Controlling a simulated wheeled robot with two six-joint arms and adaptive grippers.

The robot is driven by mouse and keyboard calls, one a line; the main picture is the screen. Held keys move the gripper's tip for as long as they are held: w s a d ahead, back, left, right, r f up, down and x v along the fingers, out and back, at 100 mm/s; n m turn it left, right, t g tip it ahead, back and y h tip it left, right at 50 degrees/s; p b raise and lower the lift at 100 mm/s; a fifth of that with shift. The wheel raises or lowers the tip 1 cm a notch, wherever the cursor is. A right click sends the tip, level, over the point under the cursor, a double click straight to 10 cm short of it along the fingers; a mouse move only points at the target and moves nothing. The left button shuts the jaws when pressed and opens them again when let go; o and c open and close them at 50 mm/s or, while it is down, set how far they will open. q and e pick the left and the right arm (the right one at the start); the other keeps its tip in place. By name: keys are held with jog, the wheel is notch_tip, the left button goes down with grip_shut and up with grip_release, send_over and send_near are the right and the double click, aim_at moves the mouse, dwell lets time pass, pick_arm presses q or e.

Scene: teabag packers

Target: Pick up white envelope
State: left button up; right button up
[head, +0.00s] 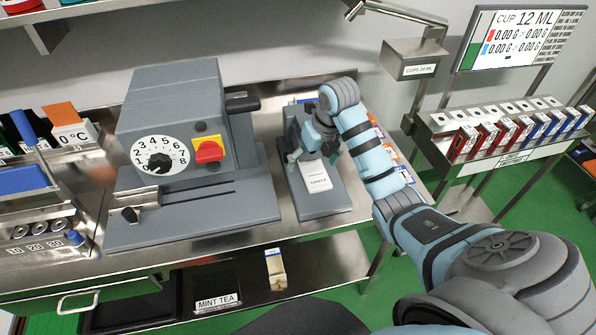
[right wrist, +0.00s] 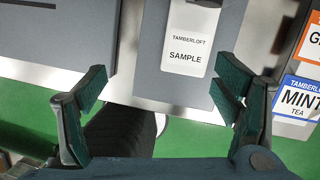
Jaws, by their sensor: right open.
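The white envelope (head: 315,179) has dark print reading TAMBERLOFT SAMPLE. It lies on the grey plate of a small grey device (head: 318,206) on the metal bench. It also shows in the right wrist view (right wrist: 188,42), near the top, beyond the fingertips. My right gripper (head: 314,158) is open and empty, close above the envelope's far end in the head view. In the right wrist view its dark green fingers (right wrist: 162,86) are spread wide, with the envelope's lower edge not between the pads. My left gripper is not in view.
A large grey machine (head: 172,110) with a dial and red-yellow switch stands left of the small device. Mint-labelled packets (right wrist: 300,98) lie to its right. A rack of red and blue boxes (head: 505,140) stands at right. A MINT TEA tray (head: 210,285) is below the bench.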

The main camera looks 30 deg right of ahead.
notch_tip(320, 180, up, 2)
jog(key=d+m+h, duration=0.1)
jog(key=d, duration=0.1)
jog(key=m+b, duration=0.1)
jog(key=b, duration=0.6)
send_over(315, 172)
jog(key=s, duration=0.2)
jog(key=shift+h, duration=0.3)
jog(key=f, duration=0.5)
jog(key=shift+s+a+f, duration=0.15)
jog(key=shift+a, duration=0.25)
jog(key=x, duration=0.6)
jog(key=c, duration=1.1)
